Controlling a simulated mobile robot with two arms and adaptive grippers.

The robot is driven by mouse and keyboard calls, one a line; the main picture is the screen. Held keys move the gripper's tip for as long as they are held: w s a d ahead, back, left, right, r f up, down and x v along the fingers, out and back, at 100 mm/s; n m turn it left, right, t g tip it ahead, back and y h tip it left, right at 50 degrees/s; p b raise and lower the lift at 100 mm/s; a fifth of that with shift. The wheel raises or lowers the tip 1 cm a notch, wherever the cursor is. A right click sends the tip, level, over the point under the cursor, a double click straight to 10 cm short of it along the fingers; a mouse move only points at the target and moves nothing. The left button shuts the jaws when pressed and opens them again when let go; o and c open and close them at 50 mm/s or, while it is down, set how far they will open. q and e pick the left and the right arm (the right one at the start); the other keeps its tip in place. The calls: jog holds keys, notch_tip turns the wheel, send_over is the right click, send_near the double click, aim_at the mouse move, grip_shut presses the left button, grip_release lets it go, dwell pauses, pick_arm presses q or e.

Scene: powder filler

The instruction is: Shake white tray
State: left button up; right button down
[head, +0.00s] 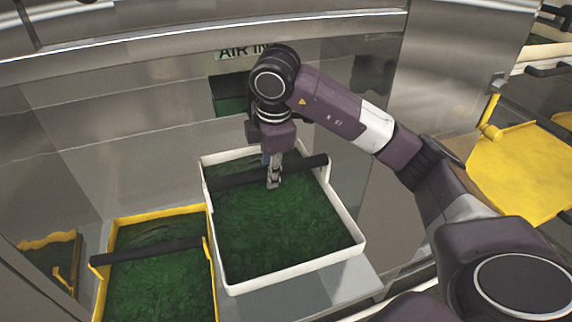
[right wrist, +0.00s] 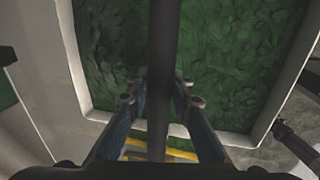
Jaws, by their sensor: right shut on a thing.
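The white tray (head: 290,279) holds green powder and has a dark bar handle (head: 222,179) across it. It sits in the middle of the head view, slightly tilted in the picture. My right gripper (head: 273,184) comes down from above and is shut on the bar handle. In the right wrist view the dark bar (right wrist: 163,70) runs between the two fingers (right wrist: 158,92), with the white rim (right wrist: 240,139) and green powder below. My left gripper does not show.
A yellow tray (head: 209,262) of green powder with a dark bar stands left of the white tray, very close to it. A metal wall with a dark vent (head: 229,88) is behind. A yellow panel (head: 520,170) is at the right. A grey ledge (head: 345,288) lies below the white tray.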

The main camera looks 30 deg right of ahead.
aim_at(288, 163)
jog(key=d, duration=0.4)
jog(key=shift+w+d+r, duration=0.1)
jog(key=shift+d+r, duration=0.1)
jog(key=shift+d, duration=0.1)
jog(key=a, duration=0.4)
jog(key=shift+s+a, duration=0.2)
jog(key=d, duration=0.5)
jog(key=shift+w, duration=0.15)
jog(key=a, duration=0.5)
jog(key=d, duration=0.4)
jog(key=shift+d, duration=0.65)
jog(key=shift+a, duration=0.35)
